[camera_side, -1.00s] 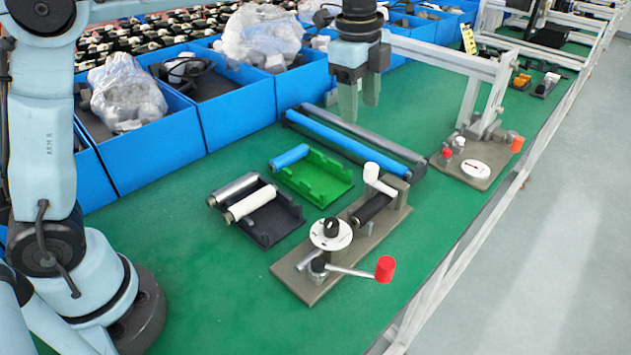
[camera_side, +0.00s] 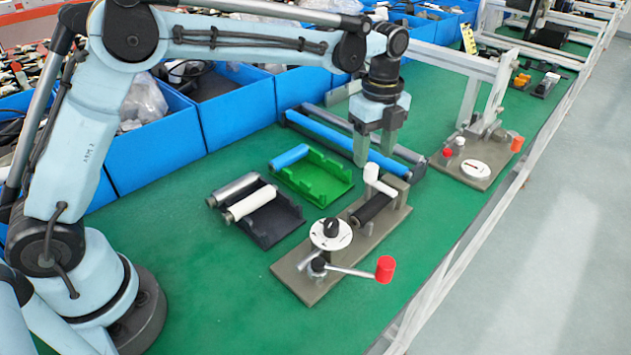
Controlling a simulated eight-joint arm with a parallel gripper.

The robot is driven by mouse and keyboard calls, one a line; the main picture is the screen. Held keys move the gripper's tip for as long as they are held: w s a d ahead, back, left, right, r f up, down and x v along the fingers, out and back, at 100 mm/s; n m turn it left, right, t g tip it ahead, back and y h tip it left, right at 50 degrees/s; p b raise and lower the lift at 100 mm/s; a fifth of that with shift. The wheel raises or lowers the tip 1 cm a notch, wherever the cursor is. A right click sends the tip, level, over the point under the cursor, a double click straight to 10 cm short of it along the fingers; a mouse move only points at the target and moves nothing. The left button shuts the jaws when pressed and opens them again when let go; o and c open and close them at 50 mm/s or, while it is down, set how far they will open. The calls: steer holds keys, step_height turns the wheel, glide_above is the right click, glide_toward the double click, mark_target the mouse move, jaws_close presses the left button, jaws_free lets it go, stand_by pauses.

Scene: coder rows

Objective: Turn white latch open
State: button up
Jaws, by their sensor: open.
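The white latch (camera_side: 378,181) is a white handle with a bent top at the back end of a grey-brown fixture plate (camera_side: 300,283). It stands beside a black roller (camera_side: 370,209) mounted on the plate. My gripper (camera_side: 374,154) points down just above and behind the white latch, with its fingers apart and nothing seen between them. I cannot tell if a finger touches the latch. On the same plate are a white dial (camera_side: 343,236) with a black knob and a crank with a red handle (camera_side: 385,269).
A green tray (camera_side: 325,178) with a blue roller and a dark tray (camera_side: 280,222) with rollers lie to the left. A long blue roller unit (camera_side: 335,137) lies behind. A second fixture (camera_side: 478,170) stands at right. Blue bins (camera_side: 230,115) line the back.

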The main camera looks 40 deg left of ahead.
mark_target(372, 166)
steer(key=shift+f, duration=1.95)
jaws_close()
